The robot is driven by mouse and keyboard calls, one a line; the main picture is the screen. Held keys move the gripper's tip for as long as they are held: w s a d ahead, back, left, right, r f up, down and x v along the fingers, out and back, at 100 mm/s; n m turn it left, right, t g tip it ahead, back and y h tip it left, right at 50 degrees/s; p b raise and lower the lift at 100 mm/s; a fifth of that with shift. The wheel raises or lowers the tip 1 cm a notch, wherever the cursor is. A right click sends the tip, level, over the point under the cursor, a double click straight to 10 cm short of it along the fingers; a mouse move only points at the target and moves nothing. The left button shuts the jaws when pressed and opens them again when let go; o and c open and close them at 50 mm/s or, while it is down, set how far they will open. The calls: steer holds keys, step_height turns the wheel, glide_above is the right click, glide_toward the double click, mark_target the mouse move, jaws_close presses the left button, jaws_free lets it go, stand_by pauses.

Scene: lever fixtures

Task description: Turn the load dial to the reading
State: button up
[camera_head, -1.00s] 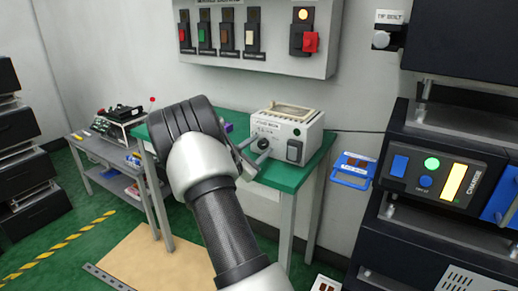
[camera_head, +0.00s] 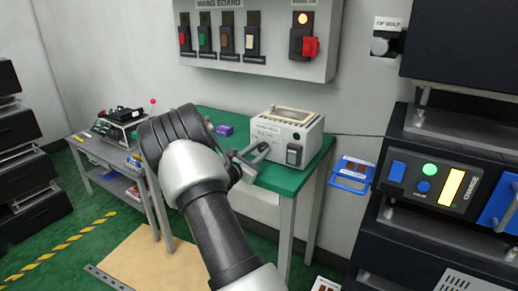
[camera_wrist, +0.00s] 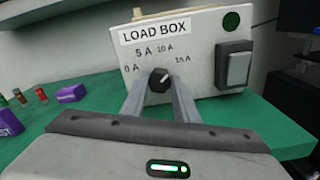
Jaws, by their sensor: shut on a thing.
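The load box (camera_head: 287,136) is a white box on the green bench. Its front, labelled LOAD BOX with 0 A, 5 A, 10 A and 15 A, shows in the wrist view (camera_wrist: 200,50). The load dial (camera_wrist: 159,79) is a small black knob with a white pointer line. The line points to the upper right, toward the 10 A to 15 A side; the exact reading is unclear. My gripper (camera_wrist: 160,92) is shut on the dial, one grey finger at each side. In the head view, my gripper (camera_head: 257,157) is at the box front and hides the dial.
A grey rocker switch (camera_wrist: 234,66) and a green round spot (camera_wrist: 231,21) are on the box front. A purple block (camera_wrist: 72,93) and small coloured pieces lie left on the bench (camera_head: 282,180).

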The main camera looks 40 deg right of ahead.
steer(key=n+p, duration=0.1)
steer(key=n, duration=0.1)
steer(key=n+p, duration=0.2)
steer(key=shift+w+r+n+p, duration=0.1)
steer(key=shift+r+n+p, duration=0.1)
steer(key=shift+n+p, duration=0.1)
steer(key=n+p, duration=0.3)
steer(key=shift+n, duration=0.4)
steer(key=n+p, duration=0.2)
steer(key=n, duration=0.1)
steer(key=n+p, duration=0.1)
steer(key=shift+f+n, duration=0.25)
steer(key=shift+n, duration=0.45)
steer(key=o, duration=1.1)
steer(key=shift+c, duration=0.2)
steer(key=p+v, duration=0.1)
steer(key=v, duration=1.6)
steer(key=shift+a, duration=0.25)
steer(key=shift+f, duration=0.1)
